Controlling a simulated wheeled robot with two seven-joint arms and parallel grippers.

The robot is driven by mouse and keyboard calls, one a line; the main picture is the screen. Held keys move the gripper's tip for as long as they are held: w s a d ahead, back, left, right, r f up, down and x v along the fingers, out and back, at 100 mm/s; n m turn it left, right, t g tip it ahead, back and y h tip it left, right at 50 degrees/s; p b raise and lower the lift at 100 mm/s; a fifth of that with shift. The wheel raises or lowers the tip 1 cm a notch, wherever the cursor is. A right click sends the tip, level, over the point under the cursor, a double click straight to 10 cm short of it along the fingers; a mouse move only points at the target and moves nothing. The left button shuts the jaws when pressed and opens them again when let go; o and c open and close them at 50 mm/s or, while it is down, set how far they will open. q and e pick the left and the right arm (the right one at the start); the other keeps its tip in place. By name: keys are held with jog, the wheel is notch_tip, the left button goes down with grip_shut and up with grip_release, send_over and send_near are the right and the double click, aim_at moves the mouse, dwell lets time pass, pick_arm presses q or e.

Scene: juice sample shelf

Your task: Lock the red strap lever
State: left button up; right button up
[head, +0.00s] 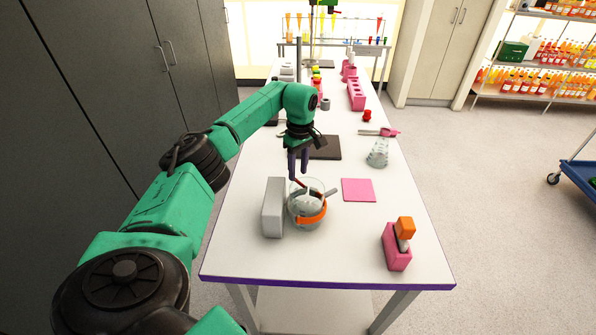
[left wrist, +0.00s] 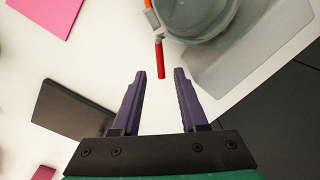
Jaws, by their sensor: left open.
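A clear glass jar (head: 308,204) with an orange strap (head: 312,218) stands near the middle of the table's front half. The red strap lever (left wrist: 161,60) sticks out from a grey clasp at the jar's rim in the left wrist view. My left gripper (head: 297,172) points down just above the jar's far side. In the left wrist view its purple fingers (left wrist: 160,74) are open and empty. The lever's free end shows between the fingertips in that picture; I cannot tell whether it is at their depth. My right gripper is not in view.
A grey block (head: 273,208) stands close left of the jar. A pink mat (head: 358,190) lies to its right, and a dark pad (head: 325,148) lies behind. A pink holder with an orange-topped item (head: 396,248) stands front right. The front table edge is clear.

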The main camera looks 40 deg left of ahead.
pick_arm(q)
jog(key=shift+f, duration=0.7)
jog(key=shift+s+f, duration=0.1)
jog(key=shift+f, duration=0.2)
jog(key=shift+d, duration=0.1)
jog(key=shift+s, duration=0.1)
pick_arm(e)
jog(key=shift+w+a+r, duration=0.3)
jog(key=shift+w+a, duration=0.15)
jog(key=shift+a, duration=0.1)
pick_arm(q)
grip_shut()
